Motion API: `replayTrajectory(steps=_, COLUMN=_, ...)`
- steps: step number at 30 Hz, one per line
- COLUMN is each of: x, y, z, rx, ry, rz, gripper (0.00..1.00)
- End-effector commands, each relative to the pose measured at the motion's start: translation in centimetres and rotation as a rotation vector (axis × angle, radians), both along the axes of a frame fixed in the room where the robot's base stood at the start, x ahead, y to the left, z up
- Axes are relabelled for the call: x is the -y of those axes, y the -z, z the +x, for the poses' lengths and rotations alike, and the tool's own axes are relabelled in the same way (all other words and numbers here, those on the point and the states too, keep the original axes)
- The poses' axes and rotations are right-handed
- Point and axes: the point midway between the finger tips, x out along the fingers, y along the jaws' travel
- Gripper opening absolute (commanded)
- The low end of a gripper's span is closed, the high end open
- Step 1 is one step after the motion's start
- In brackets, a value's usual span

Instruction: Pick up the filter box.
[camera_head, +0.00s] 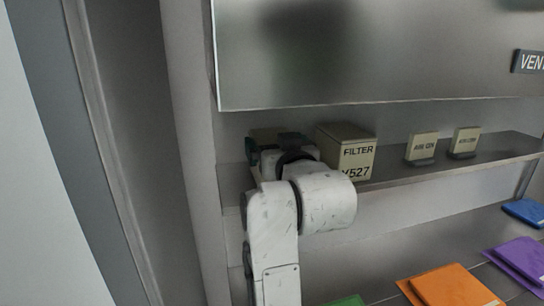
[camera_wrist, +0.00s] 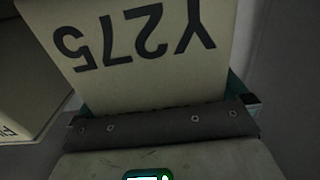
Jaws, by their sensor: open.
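A beige box marked Y275 (camera_wrist: 150,75) fills the middle of the wrist view, its label upside down there. My gripper (camera_wrist: 160,103) is open, with teal finger parts at both sides of this box; I cannot tell whether they touch it. In the head view my gripper (camera_head: 273,146) is at the shelf's left end, and the wrist hides most of the box there. A second beige box marked FILTER, apparently Y527 (camera_head: 352,150), stands upright on the shelf just right of my gripper; my arm covers its lower left corner. It seems to be the box at the left of the wrist view (camera_wrist: 35,75).
The grey shelf (camera_head: 395,168) holds two small label blocks (camera_head: 421,147) (camera_head: 465,141) farther right. A large panel (camera_head: 360,50) overhangs it above. Blue (camera_head: 525,212), purple (camera_head: 520,262) and orange (camera_head: 452,287) flat items lie lower right. A wall post (camera_head: 190,120) is close on the left.

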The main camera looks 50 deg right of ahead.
Motion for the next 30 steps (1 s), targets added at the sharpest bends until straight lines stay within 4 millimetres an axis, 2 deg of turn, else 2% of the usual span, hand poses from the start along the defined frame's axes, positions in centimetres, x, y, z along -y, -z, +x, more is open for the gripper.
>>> replayTrajectory(steps=2, x=0.0, y=-0.01, z=0.0, rx=0.0, ry=0.0, rz=0.0, gripper=1.0)
replayTrajectory(steps=17, x=0.0, y=0.01, z=0.02, rx=0.0, ry=0.0, rz=0.0, gripper=0.53)
replayTrajectory(steps=30, x=0.17, y=-0.66, z=0.45, rx=0.002, ry=0.0, rz=-0.001, gripper=0.52)
